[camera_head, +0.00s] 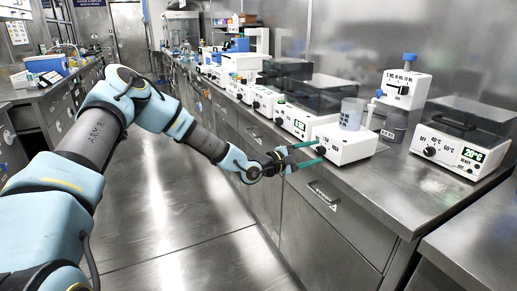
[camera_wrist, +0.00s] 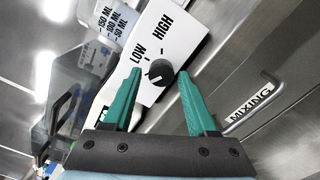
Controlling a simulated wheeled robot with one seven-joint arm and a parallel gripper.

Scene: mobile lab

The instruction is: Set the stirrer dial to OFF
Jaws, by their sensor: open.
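The stirrer (camera_head: 345,147) is a white box on the right-hand bench, with a graduated beaker (camera_head: 351,114) on top. Its round black dial (camera_wrist: 160,71) is on the front face, with LOW and HIGH printed around it in the wrist view. A small pale mark shows on the dial's lower-left side; I cannot tell its exact setting. No OFF label is visible. My gripper (camera_wrist: 158,76) has two green fingers, open, one on either side of the dial with gaps to it. In the head view my gripper (camera_head: 320,152) is at the stirrer's front.
A white heater box with a 20° display (camera_head: 472,155) stands to the right. A white dispenser (camera_head: 404,90) is behind the stirrer. More white devices (camera_head: 296,122) line the bench to the left. The aisle floor is clear.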

